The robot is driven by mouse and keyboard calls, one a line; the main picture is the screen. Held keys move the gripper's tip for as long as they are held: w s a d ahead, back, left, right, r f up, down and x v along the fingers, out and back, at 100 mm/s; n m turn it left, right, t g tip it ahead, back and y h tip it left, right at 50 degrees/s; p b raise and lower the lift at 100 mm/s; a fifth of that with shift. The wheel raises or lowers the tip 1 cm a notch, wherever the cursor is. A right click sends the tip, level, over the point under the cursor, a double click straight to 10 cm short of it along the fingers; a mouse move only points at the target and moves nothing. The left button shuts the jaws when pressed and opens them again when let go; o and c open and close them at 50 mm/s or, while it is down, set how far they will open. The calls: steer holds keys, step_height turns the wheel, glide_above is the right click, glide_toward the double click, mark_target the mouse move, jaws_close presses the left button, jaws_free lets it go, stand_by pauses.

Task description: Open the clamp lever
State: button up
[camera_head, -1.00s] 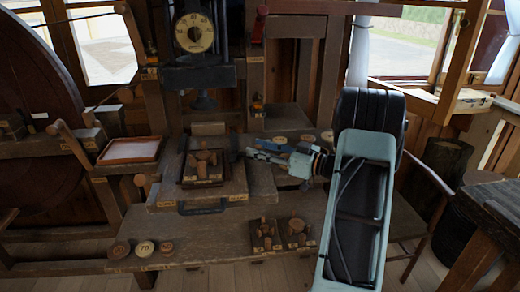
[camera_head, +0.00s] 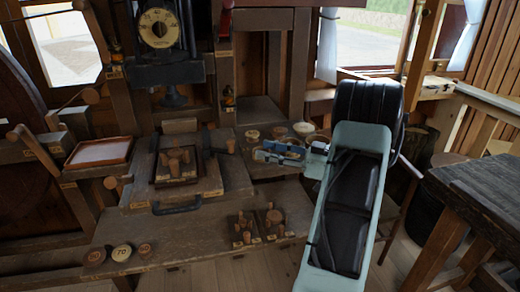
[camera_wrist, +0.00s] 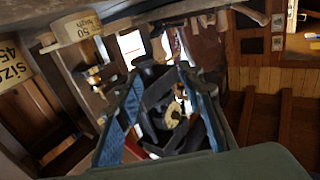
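Several wooden-knobbed handles are in the head view, and their labels are too small to read, so I cannot tell which is the clamp lever. One small knobbed handle (camera_head: 230,146) stands on the right side of the raised wooden platform (camera_head: 215,180). A long wooden lever (camera_head: 38,150) tilts at the far left, and another knob (camera_head: 111,183) is at the platform's left. My gripper (camera_head: 268,153) is to the right of the platform's small handle, apart from it. In the wrist view my gripper (camera_wrist: 168,110) has its fingers spread, with nothing visibly held between them.
A dark tray (camera_head: 158,178) of turned pieces sits on the platform. Spool holders (camera_head: 245,232) and round discs (camera_head: 122,253) lie on the lower bench. A white-topped tray (camera_head: 100,152) is left. A dial (camera_head: 160,28) stands behind. A dark table (camera_head: 480,190) is at right.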

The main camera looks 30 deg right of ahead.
steer(key=shift+c, duration=0.6)
steer(key=shift+w, duration=0.15)
steer(key=shift+c, duration=1.1)
steer(key=w+d+h, duration=0.1)
steer(key=w, duration=0.1)
steer(key=w+d+r+h, duration=0.1)
steer(key=w, duration=0.1)
steer(key=w+d+r+m+h, duration=0.1)
steer(key=w, duration=0.1)
steer(key=shift+w+t+h+p, duration=0.25)
steer(key=shift+t+h+p, duration=0.05)
steer(key=shift+h, duration=0.1)
jaws_close()
steer(key=w+d+r+m+g+h+p, duration=0.2)
steer(key=w+d+r+m+h, duration=0.6)
steer(key=h, duration=0.4)
steer(key=s+a+r+m+g+y+p, duration=0.15)
steer(key=s+a+g, duration=0.45)
steer(key=a, duration=0.6)
steer(key=s+a+m+g+y, duration=0.2)
steer(key=s+a+m+g, duration=0.15)
steer(key=s+a, duration=0.7)
steer(key=w+d+f, duration=0.2)
steer(key=w+f, duration=0.7)
steer(key=shift+d+p, duration=0.15)
steer(key=shift+p, duration=0.15)
